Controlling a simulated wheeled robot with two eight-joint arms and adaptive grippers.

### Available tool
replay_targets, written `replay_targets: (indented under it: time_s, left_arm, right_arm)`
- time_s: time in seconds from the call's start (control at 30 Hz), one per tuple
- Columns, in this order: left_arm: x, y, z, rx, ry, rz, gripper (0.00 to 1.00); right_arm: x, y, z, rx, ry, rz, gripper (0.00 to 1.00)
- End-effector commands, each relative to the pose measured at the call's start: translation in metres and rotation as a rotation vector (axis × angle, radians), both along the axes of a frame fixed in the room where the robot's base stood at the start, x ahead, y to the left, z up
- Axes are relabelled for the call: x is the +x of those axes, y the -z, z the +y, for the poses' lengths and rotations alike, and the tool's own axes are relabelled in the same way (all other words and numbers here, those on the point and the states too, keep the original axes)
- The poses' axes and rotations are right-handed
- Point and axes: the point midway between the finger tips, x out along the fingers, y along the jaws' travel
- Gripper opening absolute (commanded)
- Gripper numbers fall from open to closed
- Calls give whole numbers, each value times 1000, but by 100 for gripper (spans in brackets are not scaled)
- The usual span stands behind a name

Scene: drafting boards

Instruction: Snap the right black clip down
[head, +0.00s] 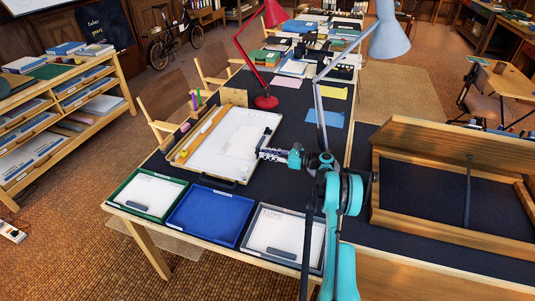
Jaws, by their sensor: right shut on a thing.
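A drafting board (197,161) with a white sheet (240,142) on it lies on the dark table. My right gripper (261,153) is at the board's right edge, its arm reaching in from the lower right. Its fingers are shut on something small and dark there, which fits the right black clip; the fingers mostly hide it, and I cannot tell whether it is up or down. My left gripper is not in view.
Green (125,204), blue (186,233) and grey (245,245) trays line the table's front edge. A red lamp (266,101) and a blue-grey lamp (388,40) stand behind. A wooden frame (450,140) is at right. Dark tabletop behind the board is partly clear.

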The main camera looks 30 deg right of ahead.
Motion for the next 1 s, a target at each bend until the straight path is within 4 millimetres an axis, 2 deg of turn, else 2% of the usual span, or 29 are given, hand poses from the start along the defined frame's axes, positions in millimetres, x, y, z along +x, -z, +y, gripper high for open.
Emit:
replay_targets:
  time_s: [0.4, 1.0]
  left_arm:
    - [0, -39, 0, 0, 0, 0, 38]
    - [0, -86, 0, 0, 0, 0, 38]
  right_arm:
    - [8, -18, 8, -213, -1, 248, 0]
    - [29, -25, 26, -584, -2, 680, 0]
